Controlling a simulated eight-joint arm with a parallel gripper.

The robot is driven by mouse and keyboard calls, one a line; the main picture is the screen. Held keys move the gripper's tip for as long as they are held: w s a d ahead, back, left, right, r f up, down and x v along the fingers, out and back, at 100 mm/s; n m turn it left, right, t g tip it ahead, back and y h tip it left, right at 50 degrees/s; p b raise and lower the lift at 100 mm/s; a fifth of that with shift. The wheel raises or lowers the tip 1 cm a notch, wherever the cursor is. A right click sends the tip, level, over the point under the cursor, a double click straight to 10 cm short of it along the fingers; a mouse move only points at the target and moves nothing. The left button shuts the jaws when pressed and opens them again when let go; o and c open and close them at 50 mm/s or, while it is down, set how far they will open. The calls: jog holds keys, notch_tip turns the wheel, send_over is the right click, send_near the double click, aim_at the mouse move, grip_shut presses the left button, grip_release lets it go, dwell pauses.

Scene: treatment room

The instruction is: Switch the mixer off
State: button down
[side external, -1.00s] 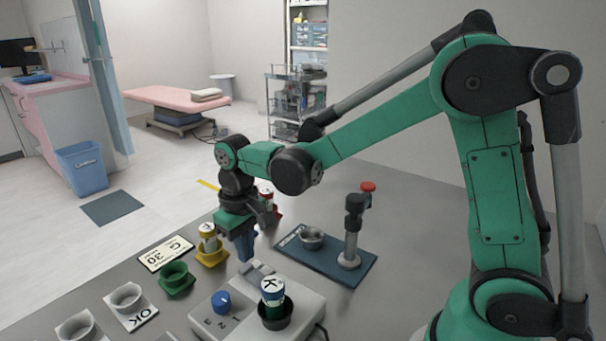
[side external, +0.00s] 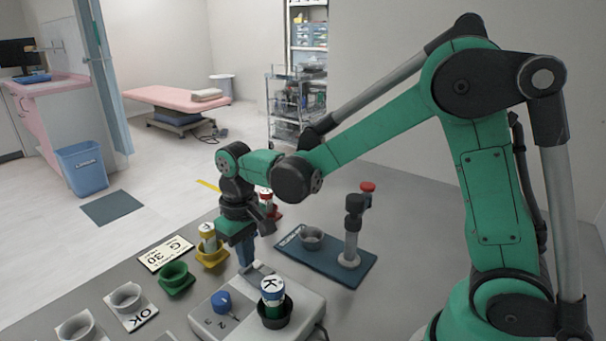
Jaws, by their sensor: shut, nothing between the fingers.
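The mixer (side external: 205,318) is a pale grey box at the front centre of the table. It has a blue knob (side external: 221,302) with digits beside it. A dark cup on the mixer holds a vial (side external: 272,290) with a white cap marked K. My gripper (side external: 246,265) points down at the mixer's back edge, its fingers shut and empty. The fingers hide most of the raised switch part there. I cannot tell whether they touch it or which way it is set.
Yellow (side external: 211,257) and green (side external: 175,280) cups stand left of my gripper; the yellow one holds a vial. A red cup with a vial is behind it. A blue mat (side external: 345,272) bears a grey bowl and a red-topped post. White cups stand front left.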

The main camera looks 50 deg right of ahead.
jog(key=shift+f, duration=0.7)
dwell(0.3)
jog(key=shift+r, duration=3.5)
jog(key=shift+s, duration=0.1)
jog(key=s+d+r+t, duration=0.1)
jog(key=s+d+t, duration=0.2)
jog(key=s+t, duration=0.4)
jog(key=shift+s+d+r, duration=0.25)
jog(key=shift+s+r, duration=0.05)
jog(key=shift+s, duration=0.1)
